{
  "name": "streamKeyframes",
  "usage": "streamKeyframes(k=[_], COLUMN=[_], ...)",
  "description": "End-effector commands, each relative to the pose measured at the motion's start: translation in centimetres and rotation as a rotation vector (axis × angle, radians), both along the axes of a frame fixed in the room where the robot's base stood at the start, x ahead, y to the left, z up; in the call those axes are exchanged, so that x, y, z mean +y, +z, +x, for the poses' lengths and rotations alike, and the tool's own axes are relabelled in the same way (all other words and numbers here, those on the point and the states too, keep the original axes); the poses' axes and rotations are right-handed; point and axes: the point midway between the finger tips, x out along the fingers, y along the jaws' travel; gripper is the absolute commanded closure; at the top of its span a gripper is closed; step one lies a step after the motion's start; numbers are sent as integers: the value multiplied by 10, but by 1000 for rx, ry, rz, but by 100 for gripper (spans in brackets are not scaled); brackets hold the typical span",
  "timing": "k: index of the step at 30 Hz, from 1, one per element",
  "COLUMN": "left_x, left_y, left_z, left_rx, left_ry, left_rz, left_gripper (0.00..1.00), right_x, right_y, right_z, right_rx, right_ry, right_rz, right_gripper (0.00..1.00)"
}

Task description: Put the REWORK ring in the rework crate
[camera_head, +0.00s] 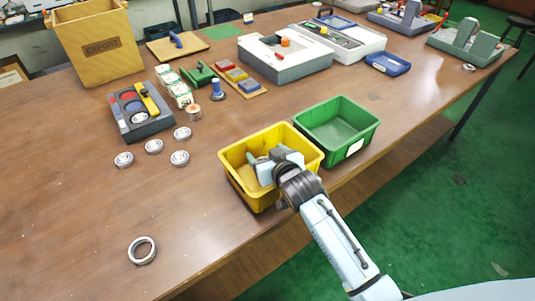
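My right gripper (262,168) is down inside the yellow crate (233,180), pointing left. Its fingertips are small and partly hidden, so I cannot tell whether they are apart or whether they hold anything. A large plain metal ring (142,250) lies flat on the table at the lower left, well away from the gripper. Several smaller bearing rings (154,146) lie flat further back. No REWORK marking is readable on any ring or crate. A green crate (357,125) with a blank-looking label stands right beside the yellow one. My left gripper is out of view.
A grey tray with parts (152,127), small boxes (179,93) and a copper-coloured cylinder (193,112) stand behind the rings. The left front of the table is mostly clear.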

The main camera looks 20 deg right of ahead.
Motion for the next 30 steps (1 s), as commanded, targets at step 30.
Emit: streamKeyframes(k=[30], left_x=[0], left_y=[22], left_z=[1], left_rx=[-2], left_ry=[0], left_rz=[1], left_gripper=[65], right_x=[-12], right_y=[43], right_z=[-99], right_rx=[22], right_ry=[-2], right_rz=[5], right_gripper=[23])
